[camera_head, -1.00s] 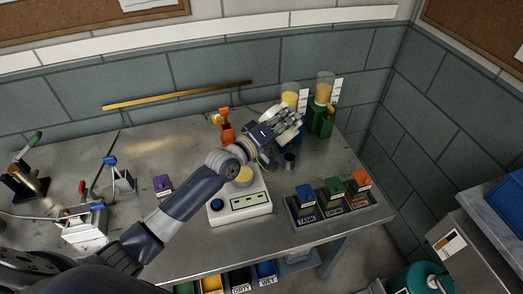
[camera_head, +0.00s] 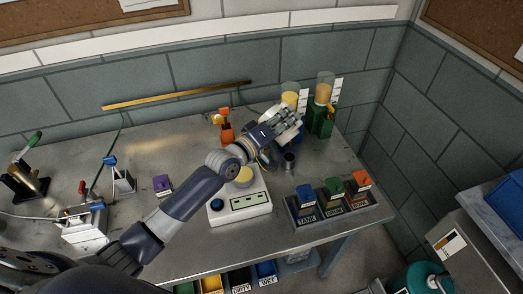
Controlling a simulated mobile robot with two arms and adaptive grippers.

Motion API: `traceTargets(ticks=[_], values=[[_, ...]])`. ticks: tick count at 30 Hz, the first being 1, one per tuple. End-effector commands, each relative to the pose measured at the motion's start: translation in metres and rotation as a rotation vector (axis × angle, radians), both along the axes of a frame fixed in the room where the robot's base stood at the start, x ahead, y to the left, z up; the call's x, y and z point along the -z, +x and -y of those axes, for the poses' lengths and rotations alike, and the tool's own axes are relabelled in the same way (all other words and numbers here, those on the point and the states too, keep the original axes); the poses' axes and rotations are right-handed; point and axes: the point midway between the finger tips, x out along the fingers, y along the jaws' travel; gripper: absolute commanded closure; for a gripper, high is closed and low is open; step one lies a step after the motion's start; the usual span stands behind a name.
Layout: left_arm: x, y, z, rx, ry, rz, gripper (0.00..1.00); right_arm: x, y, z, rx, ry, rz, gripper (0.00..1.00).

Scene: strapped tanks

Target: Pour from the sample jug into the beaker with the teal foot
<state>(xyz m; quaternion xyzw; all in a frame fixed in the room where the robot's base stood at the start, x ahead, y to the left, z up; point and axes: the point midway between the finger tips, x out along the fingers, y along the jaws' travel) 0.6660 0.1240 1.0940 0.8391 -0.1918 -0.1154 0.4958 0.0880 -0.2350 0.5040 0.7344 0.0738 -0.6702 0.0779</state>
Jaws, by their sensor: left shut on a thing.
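My left gripper (camera_head: 293,120) is at the back right of the metal bench, in front of a clear tank of yellow content (camera_head: 290,97). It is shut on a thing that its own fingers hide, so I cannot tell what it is. A small dark cylindrical vessel (camera_head: 289,161) stands on the bench just below the gripper, apart from it. I cannot clearly make out the sample jug or a beaker with a teal foot. My right gripper is not in view.
A white scale (camera_head: 239,207) and a rack of labelled blocks (camera_head: 306,218) are nearer the front. The bench's back left is largely clear.

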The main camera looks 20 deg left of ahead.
Motion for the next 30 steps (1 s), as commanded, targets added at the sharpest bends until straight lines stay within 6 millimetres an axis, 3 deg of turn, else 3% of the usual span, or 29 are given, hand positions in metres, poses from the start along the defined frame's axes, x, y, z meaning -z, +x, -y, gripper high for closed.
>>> traceTargets(ticks=[30], values=[[-0.0013,0.0021,-0.0039,-0.001,-0.033,-0.012,1.00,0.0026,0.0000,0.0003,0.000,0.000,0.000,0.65]])
